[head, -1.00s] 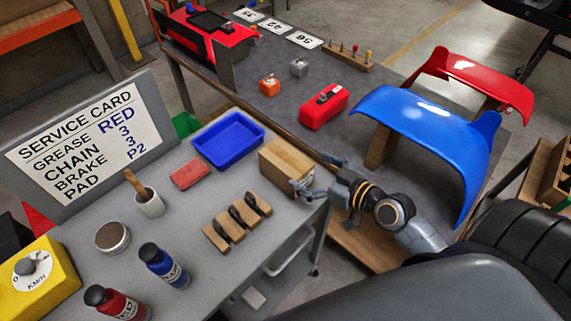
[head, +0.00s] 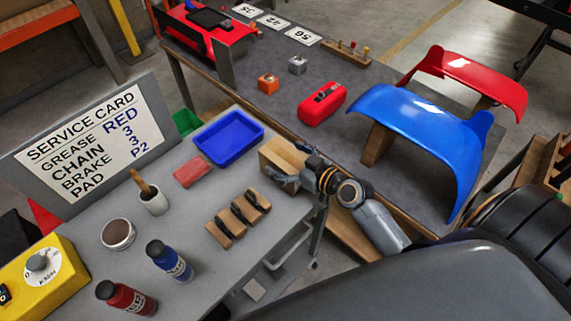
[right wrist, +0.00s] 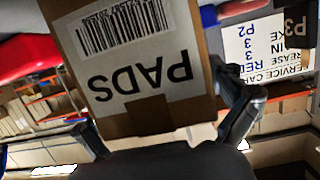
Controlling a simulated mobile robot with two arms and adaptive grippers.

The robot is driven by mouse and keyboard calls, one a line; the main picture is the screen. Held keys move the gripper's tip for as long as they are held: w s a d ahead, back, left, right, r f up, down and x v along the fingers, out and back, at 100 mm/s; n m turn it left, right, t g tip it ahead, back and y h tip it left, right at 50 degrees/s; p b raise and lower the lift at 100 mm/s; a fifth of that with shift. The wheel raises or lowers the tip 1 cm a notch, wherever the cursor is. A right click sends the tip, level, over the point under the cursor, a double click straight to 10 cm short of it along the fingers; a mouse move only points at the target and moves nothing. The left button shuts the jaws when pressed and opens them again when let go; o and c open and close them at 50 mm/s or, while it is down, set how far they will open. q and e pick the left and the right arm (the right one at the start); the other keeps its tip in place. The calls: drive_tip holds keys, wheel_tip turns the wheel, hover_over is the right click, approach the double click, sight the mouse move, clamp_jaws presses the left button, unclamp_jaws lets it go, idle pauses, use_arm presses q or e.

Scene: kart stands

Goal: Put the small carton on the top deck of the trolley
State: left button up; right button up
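The small carton (head: 283,150) is a brown cardboard box standing at the right end of the grey worktop (head: 200,257). In the right wrist view, the carton (right wrist: 135,70) fills the middle, with a white label reading PADS and a barcode. My right gripper (head: 287,177) is at the carton's near side. In the wrist view, the gripper's (right wrist: 165,120) fingers are spread on either side of the carton; the right finger is close to its side. Contact is unclear. My left gripper is not in view. I cannot tell for sure which stand is the trolley.
On the grey worktop are a blue tray (head: 258,148), a red block (head: 192,173), several brake pads (head: 227,232), a cup (head: 153,203) and bottles (head: 168,260). Behind is a dark bench (head: 395,188) with a red case (head: 322,105) and a blue fender (head: 425,120).

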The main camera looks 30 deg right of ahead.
drive_tip(key=c, duration=1.4)
drive_tip(key=shift+c, duration=0.8)
drive_tip(key=shift+r, duration=0.15)
